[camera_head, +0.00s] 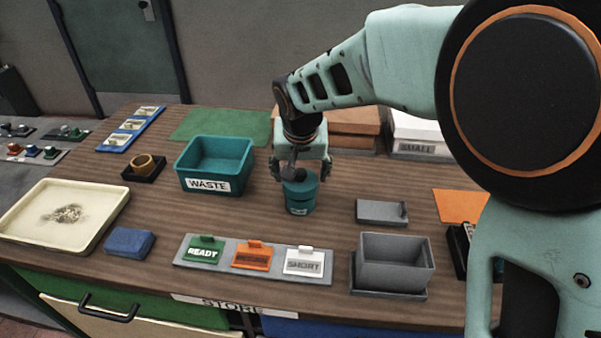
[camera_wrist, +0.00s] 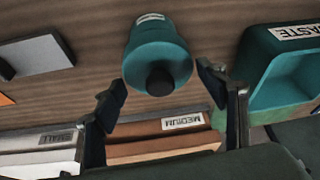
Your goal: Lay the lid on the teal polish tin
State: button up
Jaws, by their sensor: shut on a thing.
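The teal polish tin (camera_head: 299,208) stands upright on the wooden bench, with a white label on its front. It also shows in the wrist view (camera_wrist: 152,32). The round teal lid (camera_head: 300,183), with a dark knob (camera_wrist: 160,80) on top, is over the tin's mouth, roughly in line with it. I cannot tell whether the lid rests on the rim or is just above it. My gripper (camera_head: 300,172) points down from above, its fingers at opposite sides of the lid, shut on it. In the wrist view my gripper (camera_wrist: 160,82) has the lid between its fingertips.
A teal WASTE bin (camera_head: 214,165) stands left of the tin. READY, orange and SHORT cards on a grey strip (camera_head: 252,268) lie in front. Brown and white boxes (camera_head: 416,135) stand behind.

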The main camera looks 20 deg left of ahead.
jog(key=shift+f, duration=0.1)
dwell(0.3)
jog(key=shift+f+b, duration=0.4)
jog(key=shift+b, duration=0.05)
jog(key=shift+f+b, duration=0.65)
jog(key=shift+f, duration=0.05)
jog(key=o, duration=1.3)
jog(key=shift+r, duration=0.15)
